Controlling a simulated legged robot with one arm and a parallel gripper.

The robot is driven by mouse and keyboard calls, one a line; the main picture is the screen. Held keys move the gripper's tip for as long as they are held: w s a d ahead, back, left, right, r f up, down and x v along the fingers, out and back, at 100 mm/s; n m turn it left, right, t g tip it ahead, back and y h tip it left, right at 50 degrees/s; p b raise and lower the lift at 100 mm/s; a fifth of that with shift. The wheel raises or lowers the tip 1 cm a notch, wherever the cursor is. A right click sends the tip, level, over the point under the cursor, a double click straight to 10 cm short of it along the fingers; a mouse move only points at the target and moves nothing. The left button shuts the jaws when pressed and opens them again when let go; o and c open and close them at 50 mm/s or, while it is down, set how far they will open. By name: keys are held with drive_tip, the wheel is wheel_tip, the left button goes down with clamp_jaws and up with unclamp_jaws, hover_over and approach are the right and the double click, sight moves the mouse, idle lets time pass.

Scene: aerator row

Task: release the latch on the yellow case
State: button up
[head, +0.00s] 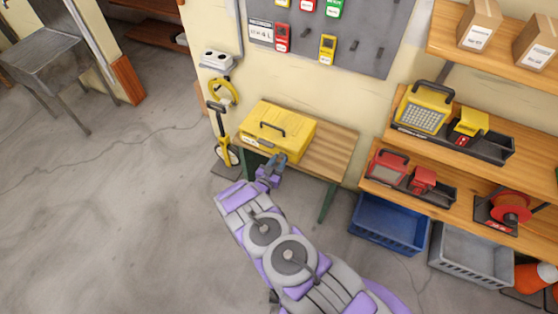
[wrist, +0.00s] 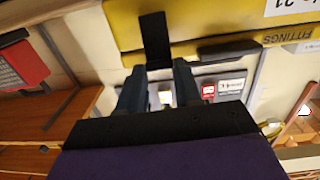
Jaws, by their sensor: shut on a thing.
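The yellow case (head: 285,122) sits shut on a small wooden table, its black handle on top. In the wrist view its yellow front (wrist: 210,22) fills the top of the picture and looks upside down. A black latch (wrist: 154,35) reaches from the case to between my fingertips. Another black part (wrist: 230,49) lies flat along the case edge. My gripper (head: 280,160) is at the front of the case in the head view. In the wrist view my gripper (wrist: 158,70) is shut on the latch, with a finger on either side.
The wooden table (head: 333,153) has bare room right of the case. A yellow wheeled tool (head: 221,130) stands at its left. Shelves with yellow and red equipment are at the right, above a blue crate (head: 388,224) and a grey crate (head: 470,254). The floor at left is clear.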

drive_tip(key=shift+s+f, duration=0.15)
drive_tip(key=o, duration=1.1)
drive_tip(key=shift+c, duration=0.2)
drive_tip(key=p+v, duration=0.3)
drive_tip(key=v, duration=1.4)
drive_tip(key=shift+s+f, duration=0.15)
drive_tip(key=shift+f, duration=0.2)
drive_tip(key=shift+a, duration=0.1)
drive_tip(key=shift+c, duration=0.2)
